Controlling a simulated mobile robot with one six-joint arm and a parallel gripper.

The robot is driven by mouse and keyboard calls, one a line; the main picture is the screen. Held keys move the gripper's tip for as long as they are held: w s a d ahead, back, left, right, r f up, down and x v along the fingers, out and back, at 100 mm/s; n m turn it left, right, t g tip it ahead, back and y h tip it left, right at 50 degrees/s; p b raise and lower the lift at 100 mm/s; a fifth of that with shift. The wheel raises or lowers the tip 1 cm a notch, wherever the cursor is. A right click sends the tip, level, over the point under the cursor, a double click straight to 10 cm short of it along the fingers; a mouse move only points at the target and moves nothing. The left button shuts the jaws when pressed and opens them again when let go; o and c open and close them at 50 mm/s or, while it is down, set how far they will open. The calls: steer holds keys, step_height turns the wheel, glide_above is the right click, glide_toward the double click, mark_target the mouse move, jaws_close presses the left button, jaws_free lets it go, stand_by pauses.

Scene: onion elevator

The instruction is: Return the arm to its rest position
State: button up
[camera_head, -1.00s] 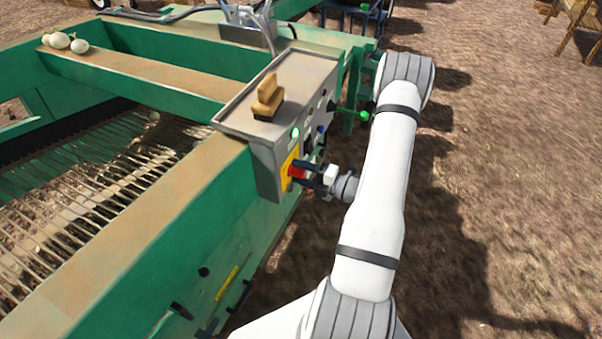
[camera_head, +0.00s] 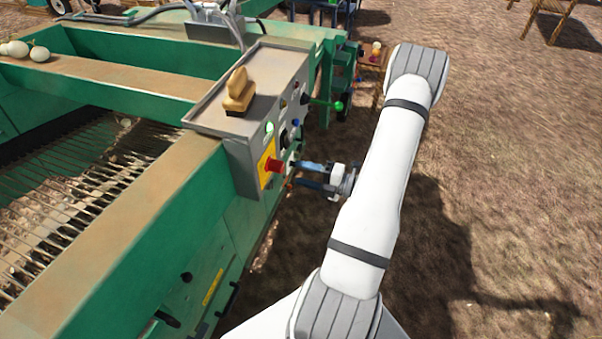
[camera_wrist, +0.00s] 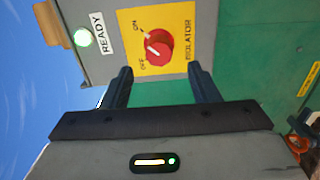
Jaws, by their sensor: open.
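My gripper (camera_head: 292,174) is open and empty, a short way off the front of the control box (camera_head: 237,155). It also shows in the wrist view (camera_wrist: 160,72), with its two fingers apart. The red isolator knob (camera_head: 273,166) sits on a yellow plate, just beyond the fingertips and clear of them. In the wrist view the knob (camera_wrist: 159,50) appears between the fingers, with ON and OFF labels beside it; I cannot tell surely which its white mark points to. My white arm (camera_head: 375,190) reaches forward along the right side of the machine.
A lit green READY lamp (camera_wrist: 82,38) is on the box. A brush (camera_head: 239,92) lies on its top, and a green-knobbed lever (camera_head: 337,106) sticks out to the right. The green machine frame (camera_head: 130,245) fills the left. Open bare ground (camera_head: 500,170) lies right of my arm.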

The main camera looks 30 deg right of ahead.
stand_by(0.3)
steer(key=s+a+r+n+g, duration=0.2)
steer(key=a+r+n+g, duration=0.5)
steer(key=n, duration=0.4)
steer(key=s+a+r+n+g, duration=0.3)
steer(key=a+r+n+g, duration=0.35)
steer(key=a+n, duration=0.4)
steer(key=s+r+n+t+h, duration=0.1)
steer(key=s+r+n+h, duration=0.3)
steer(key=n, duration=0.8)
steer(key=s+a+r+n+t+h, duration=0.1)
steer(key=s+r+n+h, duration=0.3)
steer(key=n, duration=0.9)
step_height(320, 180, up, 2)
steer(key=h, duration=0.3)
steer(key=shift+a+r, duration=0.25)
